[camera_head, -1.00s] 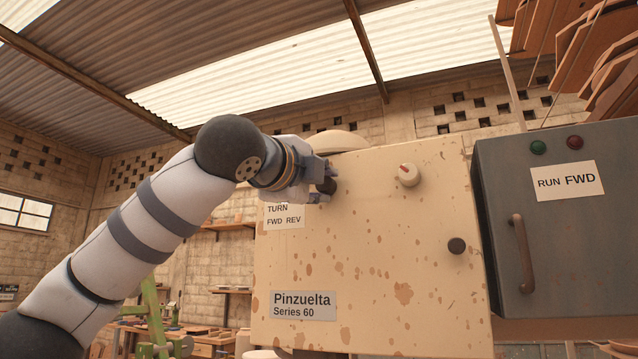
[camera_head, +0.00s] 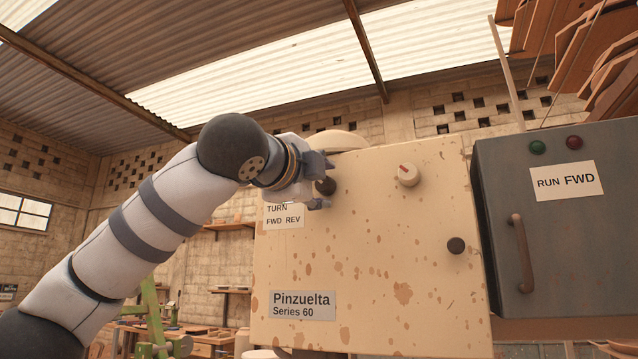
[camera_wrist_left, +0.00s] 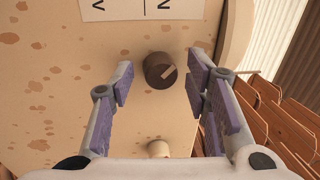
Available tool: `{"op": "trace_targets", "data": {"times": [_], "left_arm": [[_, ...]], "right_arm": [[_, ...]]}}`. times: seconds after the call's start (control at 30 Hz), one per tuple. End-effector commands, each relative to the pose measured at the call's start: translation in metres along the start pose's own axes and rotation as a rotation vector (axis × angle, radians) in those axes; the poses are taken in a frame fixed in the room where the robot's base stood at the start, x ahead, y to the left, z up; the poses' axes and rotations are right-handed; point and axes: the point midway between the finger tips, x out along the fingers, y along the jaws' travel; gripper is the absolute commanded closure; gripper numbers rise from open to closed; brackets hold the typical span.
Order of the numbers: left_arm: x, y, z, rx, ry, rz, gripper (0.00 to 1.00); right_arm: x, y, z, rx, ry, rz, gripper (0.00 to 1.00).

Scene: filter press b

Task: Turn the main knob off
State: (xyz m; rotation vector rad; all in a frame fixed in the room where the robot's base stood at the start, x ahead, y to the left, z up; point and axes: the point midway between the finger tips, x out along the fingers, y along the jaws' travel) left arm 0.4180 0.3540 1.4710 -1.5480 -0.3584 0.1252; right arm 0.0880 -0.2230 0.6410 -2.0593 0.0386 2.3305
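A dark round knob (camera_head: 326,186) sits at the upper left of the cream panel (camera_head: 370,260). In the left wrist view the dark knob (camera_wrist_left: 159,70) has a pale pointer line set at a slant. My left gripper (camera_head: 320,183) is open, with one finger above the knob and one below. In the wrist view its fingers (camera_wrist_left: 160,90) stand on both sides of the knob, with gaps, not touching it. A cream knob with a red mark (camera_head: 408,174) is further right on the panel. Which knob is the main one is not labelled. My right gripper is out of view.
A white label (camera_head: 284,216) reading "TURN FWD REV" is below the left gripper, partly covered. A grey box (camera_head: 560,230) with a handle (camera_head: 522,253) and green and red lights adjoins the right.

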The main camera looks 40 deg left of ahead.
Motion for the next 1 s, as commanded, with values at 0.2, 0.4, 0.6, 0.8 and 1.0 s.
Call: {"op": "trace_targets", "data": {"times": [0.2, 0.4, 0.6, 0.8, 1.0], "left_arm": [[0.0, 0.0, 0.0, 0.001, 0.0, 0.001, 0.54], [-0.025, -0.001, 0.0, 0.003, 0.002, -0.004, 0.54], [-0.081, -0.001, 0.0, 0.001, 0.001, -0.005, 0.54], [-0.115, -0.001, 0.0, 0.001, 0.0, -0.002, 0.54], [-0.12, 0.001, 0.0, 0.0, 0.0, 0.001, 0.54]], "right_arm": [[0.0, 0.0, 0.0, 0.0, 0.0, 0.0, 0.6], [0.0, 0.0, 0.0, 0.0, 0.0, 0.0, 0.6], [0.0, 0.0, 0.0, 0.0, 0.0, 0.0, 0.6], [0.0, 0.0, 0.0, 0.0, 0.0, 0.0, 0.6], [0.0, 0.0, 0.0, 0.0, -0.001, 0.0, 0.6]]}}
